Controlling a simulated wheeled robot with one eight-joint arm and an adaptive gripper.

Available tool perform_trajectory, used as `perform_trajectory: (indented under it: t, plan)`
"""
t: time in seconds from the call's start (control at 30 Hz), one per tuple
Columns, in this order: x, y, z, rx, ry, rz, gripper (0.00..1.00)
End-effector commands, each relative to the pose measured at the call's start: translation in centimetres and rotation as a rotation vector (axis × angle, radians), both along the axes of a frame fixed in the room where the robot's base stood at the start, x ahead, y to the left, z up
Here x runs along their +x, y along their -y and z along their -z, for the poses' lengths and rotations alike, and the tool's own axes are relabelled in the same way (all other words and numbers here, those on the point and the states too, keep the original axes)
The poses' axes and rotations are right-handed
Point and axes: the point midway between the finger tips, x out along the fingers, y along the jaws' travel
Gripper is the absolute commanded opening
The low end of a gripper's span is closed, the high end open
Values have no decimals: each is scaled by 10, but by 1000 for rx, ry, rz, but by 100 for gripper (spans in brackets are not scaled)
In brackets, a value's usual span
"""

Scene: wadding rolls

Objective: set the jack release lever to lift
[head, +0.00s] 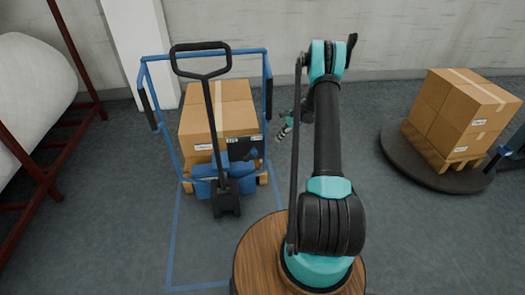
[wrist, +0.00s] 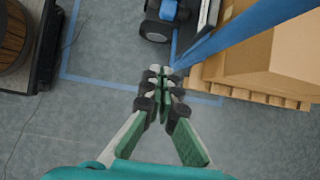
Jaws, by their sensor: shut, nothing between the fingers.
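The pallet jack stands left of centre in the head view, with a black loop handle (head: 201,46) on a tall upright shaft and a blue body (head: 224,187) low against the loaded pallet. I cannot make out the release lever on the handle or its setting. My gripper (head: 283,133) is to the right of the jack and load, partly behind my arm, apart from the handle. In the wrist view my gripper (wrist: 161,72) is shut with its fingertips together and empty. Part of the jack's blue base with dark wheels (wrist: 157,27) shows beyond the fingertips.
Stacked cartons (head: 218,118) sit on the pallet behind the jack, inside a blue tubular frame (head: 268,84). A blue bar (wrist: 240,36) slants close beside my fingertips. More cartons (head: 462,112) stand on a dark round platform at right. A white roll (head: 35,80) hangs on a red rack at left.

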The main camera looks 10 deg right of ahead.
Motion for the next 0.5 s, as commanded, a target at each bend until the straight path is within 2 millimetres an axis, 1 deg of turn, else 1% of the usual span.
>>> perform_trajectory:
  t: [0.17,0.27,0.37,0.5]
  plan:
    - [0,-2,3,0,1,-1,0]
    - [0,-7,11,0,2,-3,0]
    - [0,-15,25,0,2,-3,0]
    - [0,-30,49,0,1,-3,0]
